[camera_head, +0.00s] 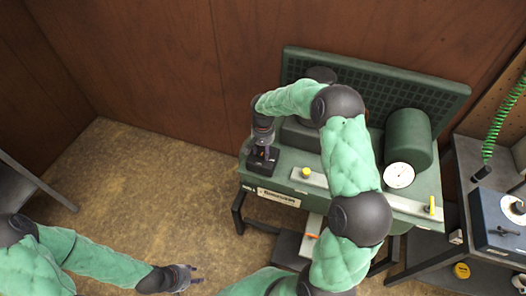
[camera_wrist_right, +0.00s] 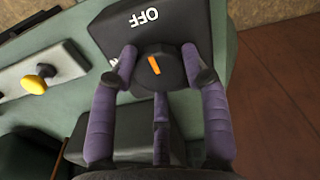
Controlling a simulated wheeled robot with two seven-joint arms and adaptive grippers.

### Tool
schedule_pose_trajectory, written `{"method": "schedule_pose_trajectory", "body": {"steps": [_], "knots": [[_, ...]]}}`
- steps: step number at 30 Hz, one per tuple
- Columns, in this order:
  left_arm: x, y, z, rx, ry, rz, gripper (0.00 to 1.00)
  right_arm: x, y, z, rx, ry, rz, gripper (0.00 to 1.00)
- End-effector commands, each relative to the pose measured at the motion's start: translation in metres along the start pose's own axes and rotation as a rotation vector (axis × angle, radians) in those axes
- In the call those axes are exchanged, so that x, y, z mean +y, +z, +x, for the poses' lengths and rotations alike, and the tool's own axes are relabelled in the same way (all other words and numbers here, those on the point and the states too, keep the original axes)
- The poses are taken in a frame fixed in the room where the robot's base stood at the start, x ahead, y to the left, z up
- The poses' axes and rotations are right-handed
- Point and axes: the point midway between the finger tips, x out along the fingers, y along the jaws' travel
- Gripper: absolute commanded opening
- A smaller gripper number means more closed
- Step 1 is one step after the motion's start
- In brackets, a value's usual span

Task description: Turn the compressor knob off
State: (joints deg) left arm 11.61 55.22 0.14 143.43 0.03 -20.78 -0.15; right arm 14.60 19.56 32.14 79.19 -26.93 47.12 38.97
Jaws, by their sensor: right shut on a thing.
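The compressor knob (camera_wrist_right: 168,76) is round and black with an orange mark, on a black box (camera_wrist_right: 190,14) marked OFF. The mark slants slightly left of upright in the wrist view, its upper end roughly toward the word OFF. A second label left of the knob is mostly hidden by a finger. My right gripper (camera_wrist_right: 158,52) is shut on the knob, a purple finger on either side. In the head view my right gripper (camera_head: 263,146) reaches down onto the box at the left end of the green compressor (camera_head: 292,160). My left gripper (camera_head: 188,278) is open and empty above the floor.
A yellow knob (camera_head: 306,173) sits on a pale strip right of the box. A pressure gauge (camera_head: 399,175), a green tank (camera_head: 408,138) and a yellow lever (camera_head: 432,205) are further right. A blue box (camera_head: 497,226) stands at the right edge. The floor at left is clear.

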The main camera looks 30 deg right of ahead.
Motion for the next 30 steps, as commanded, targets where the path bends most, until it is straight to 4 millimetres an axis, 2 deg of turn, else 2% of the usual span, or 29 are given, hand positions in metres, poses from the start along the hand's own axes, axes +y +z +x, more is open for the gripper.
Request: {"method": "schedule_pose_trajectory", "body": {"steps": [20, 21, 23, 24, 30], "knots": [[-0.001, -0.0001, 0.0029, 0.0, 0.0, 0.0, 0.4, 0.0, 0.0006, 0.0004, -0.002, 0.0, 0.067, 0.14], [-0.001, -0.0001, 0.0029, 0.0, 0.0, 0.0, 0.4, 0.0, 0.0006, 0.0004, -0.002, 0.0, 0.067, 0.49], [-0.001, -0.0001, 0.0029, 0.0, 0.0, 0.0, 0.4, 0.0, 0.0006, 0.0004, -0.002, 0.0, 0.066, 0.66], [-0.001, -0.0001, 0.0029, 0.0, 0.0, 0.0, 0.4, 0.0, 0.0006, 0.0004, -0.002, 0.0, 0.066, 0.7], [-0.001, -0.0001, 0.0029, 0.0, 0.0, 0.0, 0.4, 0.0, 0.0003, 0.0002, -0.001, 0.0, 0.065, 0.7]]}}
